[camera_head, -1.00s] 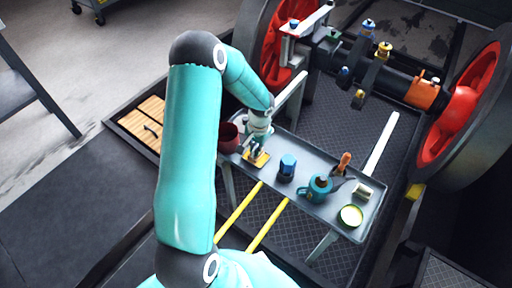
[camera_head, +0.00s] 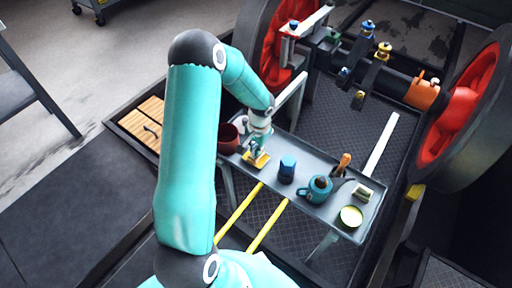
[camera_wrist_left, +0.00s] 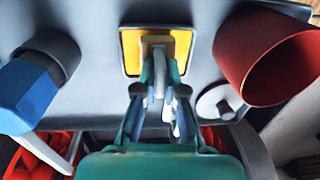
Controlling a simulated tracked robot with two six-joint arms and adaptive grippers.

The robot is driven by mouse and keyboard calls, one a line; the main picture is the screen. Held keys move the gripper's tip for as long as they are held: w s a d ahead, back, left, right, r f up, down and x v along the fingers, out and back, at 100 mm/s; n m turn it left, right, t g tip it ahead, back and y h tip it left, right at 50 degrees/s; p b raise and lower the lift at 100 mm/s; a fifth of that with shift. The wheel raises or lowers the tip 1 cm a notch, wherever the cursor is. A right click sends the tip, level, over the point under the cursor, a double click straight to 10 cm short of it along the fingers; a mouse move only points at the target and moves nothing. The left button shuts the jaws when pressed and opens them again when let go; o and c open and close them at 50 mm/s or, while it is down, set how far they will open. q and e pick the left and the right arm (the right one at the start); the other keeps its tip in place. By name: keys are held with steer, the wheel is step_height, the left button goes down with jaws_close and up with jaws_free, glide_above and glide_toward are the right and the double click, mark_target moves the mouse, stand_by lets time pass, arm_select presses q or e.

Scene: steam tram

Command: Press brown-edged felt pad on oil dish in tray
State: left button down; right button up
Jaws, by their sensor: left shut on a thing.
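A shallow square dish with yellow inside and a pale rim, which looks like the oil dish (camera_head: 250,164), lies on the grey tray (camera_head: 318,211). In the left wrist view the dish (camera_wrist_left: 131,52) is at top centre. My left gripper (camera_head: 257,153) is over it, pointing down, and also shows in the left wrist view (camera_wrist_left: 161,76). It is shut on a small tan and brown block, apparently the felt pad (camera_wrist_left: 178,42). The pad overlaps the dish's middle; whether it touches the yellow surface cannot be told. My right gripper is out of view.
A dark red cup (camera_head: 228,138) stands close left of the dish, a blue hexagonal piece (camera_head: 287,168) to its right. Red wheels (camera_head: 459,122) rise behind.

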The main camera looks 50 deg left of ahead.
arm_select(q)
steer(key=shift+r+p, duration=1.8)
steer(key=shift+r, duration=1.45)
